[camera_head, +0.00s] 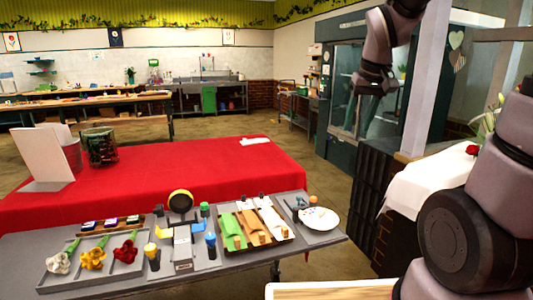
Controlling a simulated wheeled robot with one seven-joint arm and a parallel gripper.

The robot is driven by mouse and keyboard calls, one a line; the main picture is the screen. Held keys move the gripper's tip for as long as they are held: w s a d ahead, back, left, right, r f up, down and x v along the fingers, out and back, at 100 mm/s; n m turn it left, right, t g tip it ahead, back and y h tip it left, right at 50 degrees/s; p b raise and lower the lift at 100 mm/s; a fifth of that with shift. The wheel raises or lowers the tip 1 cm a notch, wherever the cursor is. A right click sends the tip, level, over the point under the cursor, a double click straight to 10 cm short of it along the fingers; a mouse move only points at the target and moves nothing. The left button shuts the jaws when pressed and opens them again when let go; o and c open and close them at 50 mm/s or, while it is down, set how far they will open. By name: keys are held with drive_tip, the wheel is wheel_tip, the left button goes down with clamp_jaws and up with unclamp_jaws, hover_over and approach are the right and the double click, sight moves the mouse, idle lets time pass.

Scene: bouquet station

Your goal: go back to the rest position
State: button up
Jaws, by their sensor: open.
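My gripper (376,88) hangs at the end of my raised arm in the upper right of the picture, pointing down. It is open, with nothing seen between its fingers. It is apart from every object and appears in front of the glass cabinet. The lower part of my arm fills the right edge of the view.
A grey table (330,236) holds a flower tray (55,278) with white, yellow and red flowers, several tools, wrap rolls (252,230) and a white plate (319,219). Behind it is a red-covered table (200,165) with a glass vase (101,147). A dark cabinet (341,100) stands right.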

drive_tip(key=s+r+m+t, duration=0.1)
drive_tip(key=s+r+m, duration=0.1)
drive_tip(key=s, duration=0.4)
drive_tip(key=s+d+r+m+t+y, duration=0.1)
drive_tip(key=s+r+m+t, duration=0.1)
drive_tip(key=s+r, duration=0.3)
drive_tip(key=shift+s+r, duration=0.3)
drive_tip(key=shift+s, duration=0.55)
idle(0.4)
